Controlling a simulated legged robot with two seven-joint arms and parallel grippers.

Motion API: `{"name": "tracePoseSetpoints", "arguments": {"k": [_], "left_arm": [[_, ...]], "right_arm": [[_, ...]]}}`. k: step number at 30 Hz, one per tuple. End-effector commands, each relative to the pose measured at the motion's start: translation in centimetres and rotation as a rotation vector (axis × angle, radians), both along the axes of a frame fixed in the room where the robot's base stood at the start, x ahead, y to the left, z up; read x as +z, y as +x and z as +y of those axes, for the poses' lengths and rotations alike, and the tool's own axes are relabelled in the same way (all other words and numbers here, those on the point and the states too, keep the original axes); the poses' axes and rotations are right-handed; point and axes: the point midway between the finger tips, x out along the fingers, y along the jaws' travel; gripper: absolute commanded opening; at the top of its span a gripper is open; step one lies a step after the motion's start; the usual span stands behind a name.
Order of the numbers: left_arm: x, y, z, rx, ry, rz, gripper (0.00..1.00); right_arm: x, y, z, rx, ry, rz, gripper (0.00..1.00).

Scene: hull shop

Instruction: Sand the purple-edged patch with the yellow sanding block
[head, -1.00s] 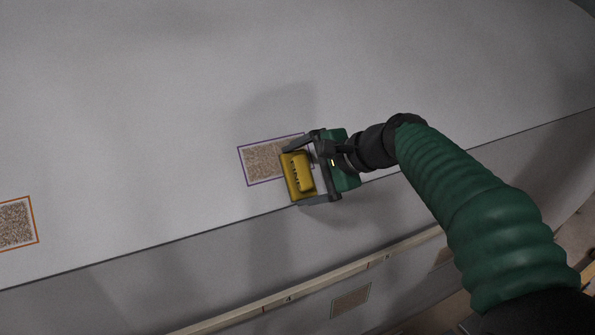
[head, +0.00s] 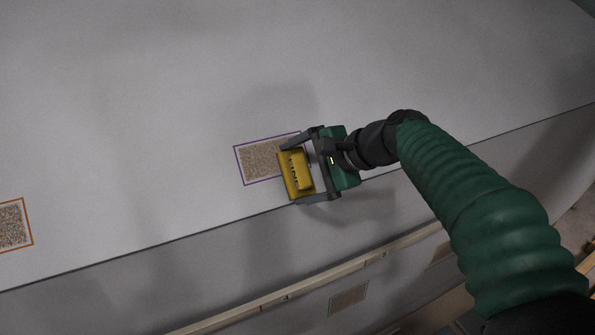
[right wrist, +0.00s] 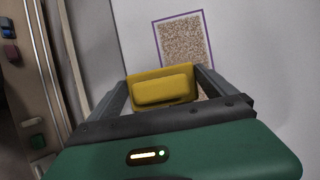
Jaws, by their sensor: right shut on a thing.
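The purple-edged patch (head: 258,160) is a speckled brown rectangle on the pale hull surface, left of my right gripper in the head view. It also shows in the right wrist view (right wrist: 182,38), beyond the block. My right gripper (head: 300,172) is shut on the yellow sanding block (head: 297,175). The block also shows in the right wrist view (right wrist: 163,88), between the two fingers. It overlaps the right end of the patch in the head view; I cannot tell whether it touches the surface. My left gripper is not in view.
An orange-edged patch (head: 13,225) lies at the far left of the hull. Below the hull's edge is a lower panel with a pale wooden rail (head: 235,312) and another brown patch (head: 348,299). The hull above and left of the purple-edged patch is clear.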

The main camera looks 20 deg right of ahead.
Motion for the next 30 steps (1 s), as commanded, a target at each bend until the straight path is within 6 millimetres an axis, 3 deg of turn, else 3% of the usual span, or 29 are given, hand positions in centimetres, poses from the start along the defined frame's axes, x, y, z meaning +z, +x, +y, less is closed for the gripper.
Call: {"name": "tracePoseSetpoints", "arguments": {"k": [8,19,30], "left_arm": [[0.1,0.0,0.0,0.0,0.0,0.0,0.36],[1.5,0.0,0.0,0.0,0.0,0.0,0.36],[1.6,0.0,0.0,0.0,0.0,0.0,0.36]], "right_arm": [[0.2,-0.2,0.0,-0.001,0.0,-0.001,0.59],[3.4,-3.6,-0.1,-0.001,-0.001,-0.002,0.59],[3.7,-4.0,-0.1,0.0,0.0,-0.001,0.59]]}}
